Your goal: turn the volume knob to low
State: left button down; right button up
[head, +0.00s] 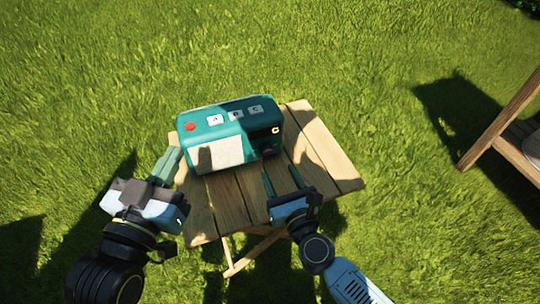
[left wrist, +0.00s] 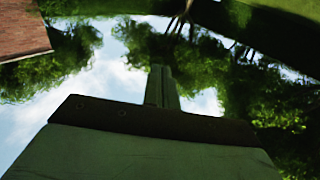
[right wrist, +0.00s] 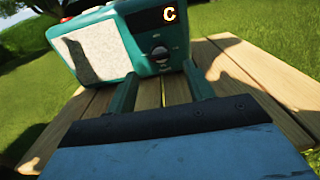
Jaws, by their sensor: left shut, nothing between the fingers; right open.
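A teal radio (head: 226,118) stands on a wooden slatted table (head: 232,200). Its front has a pale speaker panel and a dark display with a yellow "C". In the right wrist view, the dark round volume knob (right wrist: 160,52) sits below the display, with small marks around it too small to read. My right gripper (head: 282,180) is open and empty in front of the radio's right part. In its wrist view the knob shows beyond and between the fingers (right wrist: 161,85), apart from them. My left gripper (head: 166,166) is shut and empty by the table's left edge, near the radio's left end.
The radio's top has a red button (head: 190,127) and several white lettered buttons (head: 235,115). The table top is otherwise bare, with free room right of the radio. Grass surrounds it. Another wooden piece of furniture (head: 508,120) stands at the far right.

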aim_at(269, 155)
jog(key=x, duration=0.6)
jog(key=shift+b, duration=0.4)
pick_arm(q)
jog(key=shift+s+d+r+t+h, duration=0.15)
jog(key=shift+s+r+t+h, duration=0.1)
jog(key=shift+r+t, duration=0.55)
jog(key=shift+s+d+r+t+h, duration=0.1)
jog(key=shift+r+t+h, duration=0.3)
jog(key=shift+r, duration=0.7)
pick_arm(e)
jog(key=shift+w+a, duration=0.15)
jog(key=shift+w, duration=0.45)
jog(key=c, duration=0.9)
jog(key=shift+c, duration=0.2)
pick_arm(q)
jog(key=shift+w+f, duration=0.1)
jog(key=shift+f, duration=0.05)
